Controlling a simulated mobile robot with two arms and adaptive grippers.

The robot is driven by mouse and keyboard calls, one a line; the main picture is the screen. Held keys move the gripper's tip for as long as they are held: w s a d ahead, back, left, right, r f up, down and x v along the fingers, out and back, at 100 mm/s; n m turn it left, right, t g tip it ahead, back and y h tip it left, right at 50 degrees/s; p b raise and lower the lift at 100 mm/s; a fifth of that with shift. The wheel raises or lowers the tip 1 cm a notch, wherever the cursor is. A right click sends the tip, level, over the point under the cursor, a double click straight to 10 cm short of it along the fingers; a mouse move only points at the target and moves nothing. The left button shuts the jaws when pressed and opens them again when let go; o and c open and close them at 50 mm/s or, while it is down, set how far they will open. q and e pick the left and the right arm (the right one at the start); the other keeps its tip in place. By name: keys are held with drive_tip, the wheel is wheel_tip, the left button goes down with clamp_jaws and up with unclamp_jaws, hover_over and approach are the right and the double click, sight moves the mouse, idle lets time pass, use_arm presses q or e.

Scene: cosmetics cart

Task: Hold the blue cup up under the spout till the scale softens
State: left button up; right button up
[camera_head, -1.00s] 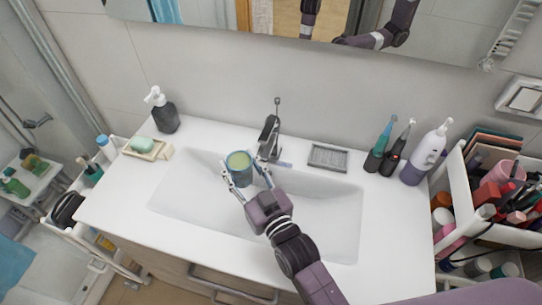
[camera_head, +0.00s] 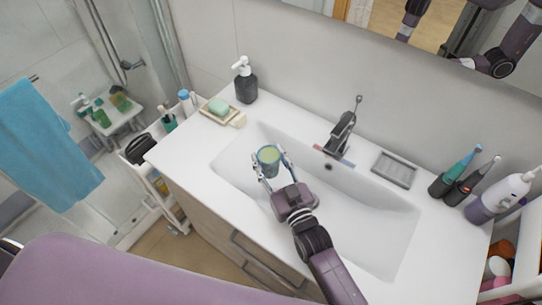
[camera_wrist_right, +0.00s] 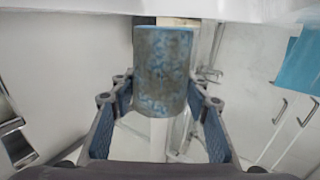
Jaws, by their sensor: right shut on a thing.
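The blue cup (camera_head: 268,158) is held over the left part of the white sink basin, and its inside shows pale yellow-green. My right gripper (camera_head: 271,166) is shut on it, one finger on each side. The cup is left of the dark faucet (camera_head: 341,132) and apart from its spout, not under it. In the right wrist view the cup (camera_wrist_right: 163,75) looks upright, with mottled grey-white patches over its blue wall; my right gripper (camera_wrist_right: 163,112) shows on both sides of it. My left gripper is not in view.
A soap dish (camera_head: 220,111) and a dark pump bottle (camera_head: 245,84) stand at the counter's back left. A grey tray (camera_head: 395,169) and electric toothbrushes (camera_head: 460,177) stand right of the faucet. A cart (camera_head: 160,184) stands left of the counter. The basin's right part is clear.

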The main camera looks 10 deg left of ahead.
sight(326, 156)
drive_tip(key=shift+d, duration=0.1)
drive_tip(key=w+d+f+b, duration=0.1)
drive_tip(key=w+d+f, duration=0.1)
drive_tip(key=d, duration=0.5)
drive_tip(key=w+d+f+b, duration=0.2)
drive_tip(key=d, duration=0.5)
drive_tip(key=shift+w+d, duration=0.4)
idle(1.5)
drive_tip(key=shift+r+p, duration=0.85)
drive_tip(key=shift+r, duration=0.4)
idle(0.9)
drive_tip(key=shift+w+r, duration=0.15)
drive_tip(key=shift+r, duration=0.1)
idle(2.2)
